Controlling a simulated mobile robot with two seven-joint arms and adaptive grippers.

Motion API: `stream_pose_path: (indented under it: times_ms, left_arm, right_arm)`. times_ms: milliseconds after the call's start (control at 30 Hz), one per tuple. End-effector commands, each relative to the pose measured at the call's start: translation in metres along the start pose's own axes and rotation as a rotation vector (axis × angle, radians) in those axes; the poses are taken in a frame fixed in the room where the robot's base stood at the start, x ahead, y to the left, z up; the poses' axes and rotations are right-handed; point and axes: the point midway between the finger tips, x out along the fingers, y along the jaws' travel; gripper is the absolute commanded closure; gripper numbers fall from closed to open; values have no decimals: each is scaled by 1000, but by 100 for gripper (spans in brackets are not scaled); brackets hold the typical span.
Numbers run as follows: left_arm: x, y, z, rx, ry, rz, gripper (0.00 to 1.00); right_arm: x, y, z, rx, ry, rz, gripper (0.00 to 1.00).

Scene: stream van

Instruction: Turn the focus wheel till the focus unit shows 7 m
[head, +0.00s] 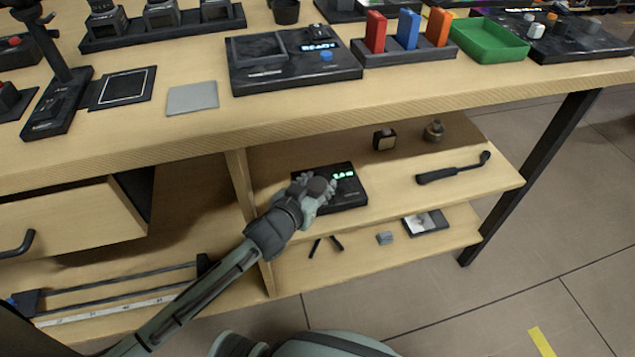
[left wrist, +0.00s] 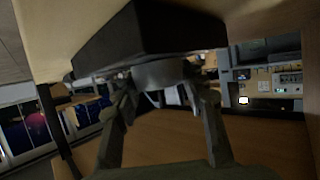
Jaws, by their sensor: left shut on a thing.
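The focus unit (head: 349,198) is a flat black box on the upper shelf under the bench. Its green lit display (head: 344,175) shows a short reading that looks like 2 point something m; the digits are too small to read surely. My left gripper (head: 318,190) reaches in from the left and is shut on the focus wheel (head: 320,184), covering much of it. In the left wrist view the unit is a dark block (left wrist: 150,35), with the round grey wheel (left wrist: 160,73) between the two fingers (left wrist: 165,88). My right gripper is not in view.
A black handle tool (head: 453,169) and two small parts (head: 384,139) lie on the same shelf. The bench top (head: 190,125) overhangs it, with a console (head: 290,72) and a green tray (head: 488,43) on top. A wooden upright (head: 240,185) stands left of the unit.

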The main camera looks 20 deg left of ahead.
Motion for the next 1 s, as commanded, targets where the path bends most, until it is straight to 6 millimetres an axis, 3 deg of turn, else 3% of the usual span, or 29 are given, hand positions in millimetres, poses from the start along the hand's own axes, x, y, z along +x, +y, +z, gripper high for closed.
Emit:
stream_pose_path:
  times_ms: [33,200,567,667,1000]
  left_arm:
    - [1,-1,-2,1,4,-2,58]
    - [0,-1,-2,1,3,-2,38]
    - [-5,0,1,0,-1,-1,38]
    - [-18,0,1,0,-2,0,38]
    - [-89,0,1,-1,-1,-1,38]
  right_arm:
    - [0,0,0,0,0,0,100]
    - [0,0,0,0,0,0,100]
    - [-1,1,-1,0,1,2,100]
    - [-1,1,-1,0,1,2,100]
    - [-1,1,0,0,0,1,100]
